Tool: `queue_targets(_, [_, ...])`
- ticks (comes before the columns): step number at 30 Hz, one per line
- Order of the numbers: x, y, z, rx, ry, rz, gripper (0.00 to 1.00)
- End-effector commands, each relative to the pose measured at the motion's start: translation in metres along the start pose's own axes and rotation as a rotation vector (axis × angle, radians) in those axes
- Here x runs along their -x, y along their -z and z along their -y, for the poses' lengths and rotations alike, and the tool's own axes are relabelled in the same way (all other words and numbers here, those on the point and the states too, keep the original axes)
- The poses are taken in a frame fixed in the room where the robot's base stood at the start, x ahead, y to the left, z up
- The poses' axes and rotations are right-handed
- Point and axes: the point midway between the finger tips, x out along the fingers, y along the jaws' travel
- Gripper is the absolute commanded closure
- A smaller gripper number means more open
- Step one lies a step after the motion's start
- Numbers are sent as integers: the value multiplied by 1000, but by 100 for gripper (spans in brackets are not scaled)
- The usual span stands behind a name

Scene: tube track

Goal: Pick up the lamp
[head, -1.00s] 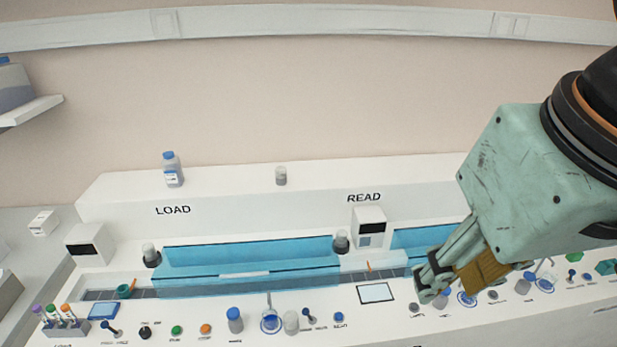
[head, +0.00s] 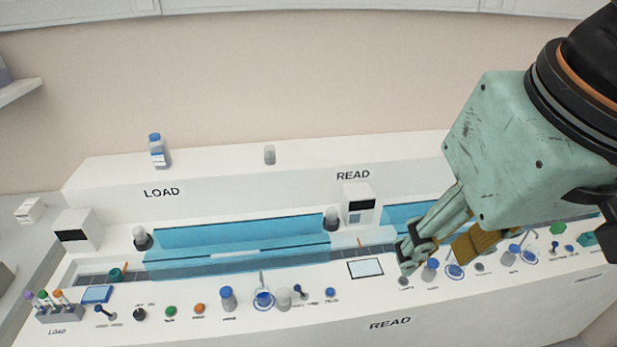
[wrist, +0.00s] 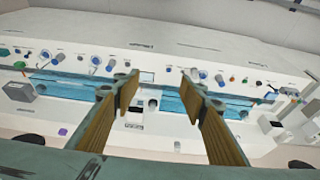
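I cannot tell for certain which thing is the lamp. Small grey-capped dark cylinders stand at the track, one left (head: 142,237) and one near the middle (head: 332,218). Grey and blue knobs line the front panel, and their small labels are too blurred to read. My gripper (head: 432,252) is over the right part of the panel in the head view, its fingers hiding part of the track. In the wrist view my gripper (wrist: 161,92) has its two fingers wide apart with nothing held between them.
A blue-covered track (head: 240,238) runs along the white bench. A rack of capped tubes (head: 58,312) stands at the front left. A blue-capped bottle (head: 159,151) and a small grey jar (head: 269,155) stand on the upper ledge. A white reader box (head: 358,203) rises behind the track.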

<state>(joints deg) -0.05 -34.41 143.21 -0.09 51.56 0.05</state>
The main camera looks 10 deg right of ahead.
Motion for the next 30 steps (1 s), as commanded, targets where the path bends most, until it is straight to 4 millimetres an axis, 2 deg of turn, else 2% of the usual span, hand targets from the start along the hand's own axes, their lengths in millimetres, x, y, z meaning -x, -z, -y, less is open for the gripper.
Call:
queue_targets(10, [0, 1, 0, -2, 0, 0, 61])
queue_targets(16, [0, 11, 0, -26, 0, 6, 61])
queue_targets(20, [-2, 24, 0, -63, -1, 16, 61])
queue_targets(30, [-11, 74, 0, -202, -5, 46, 61])
